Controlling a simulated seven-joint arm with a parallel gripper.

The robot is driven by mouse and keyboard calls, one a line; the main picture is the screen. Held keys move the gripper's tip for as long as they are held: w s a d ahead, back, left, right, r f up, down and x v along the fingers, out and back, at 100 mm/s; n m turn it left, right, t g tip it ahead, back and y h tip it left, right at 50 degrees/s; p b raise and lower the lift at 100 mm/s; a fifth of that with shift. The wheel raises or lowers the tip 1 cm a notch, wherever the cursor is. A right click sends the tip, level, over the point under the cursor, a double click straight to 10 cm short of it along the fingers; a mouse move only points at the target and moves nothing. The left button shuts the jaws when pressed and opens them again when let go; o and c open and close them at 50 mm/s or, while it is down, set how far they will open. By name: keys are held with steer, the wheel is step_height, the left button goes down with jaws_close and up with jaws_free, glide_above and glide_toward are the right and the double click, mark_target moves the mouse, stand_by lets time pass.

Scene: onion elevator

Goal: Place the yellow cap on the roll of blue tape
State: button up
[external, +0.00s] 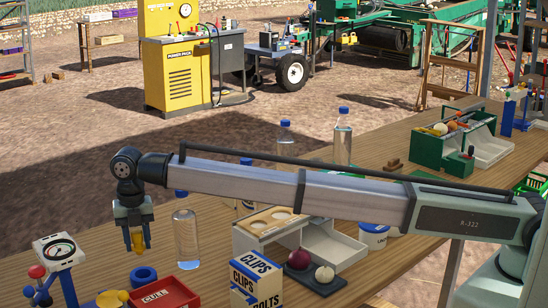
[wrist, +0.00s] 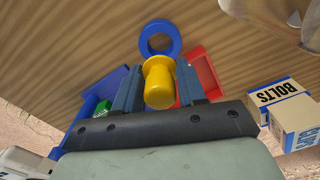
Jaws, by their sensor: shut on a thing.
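My gripper (external: 138,240) is shut on the yellow cap (external: 140,243), which hangs upright between the two fingers above the table. In the wrist view the cap (wrist: 158,88) sits between the fingertips (wrist: 160,80), with its round end towards the camera. The roll of blue tape (external: 143,275) lies flat on the table below the gripper in the external view. In the wrist view the roll (wrist: 147,47) shows as a ring just beyond the cap, with wood visible through its hole. The cap appears apart from the roll and above it.
A red tray (external: 178,294) lies close beside the roll. A clear bottle (external: 186,238) stands just right of my gripper. A gauge stand (external: 58,252) is at the left, and a box of clips (external: 256,284) at the right. A blue bin (wrist: 88,105) shows in the wrist view.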

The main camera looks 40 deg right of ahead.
mark_target(140, 253)
steer(key=shift+f, duration=2.95)
steer(key=shift+f, duration=0.1)
steer(key=o, duration=1)
steer(key=shift+o, duration=0.2)
step_height(140, 253, up, 12)
steer(key=shift+r, duration=0.1)
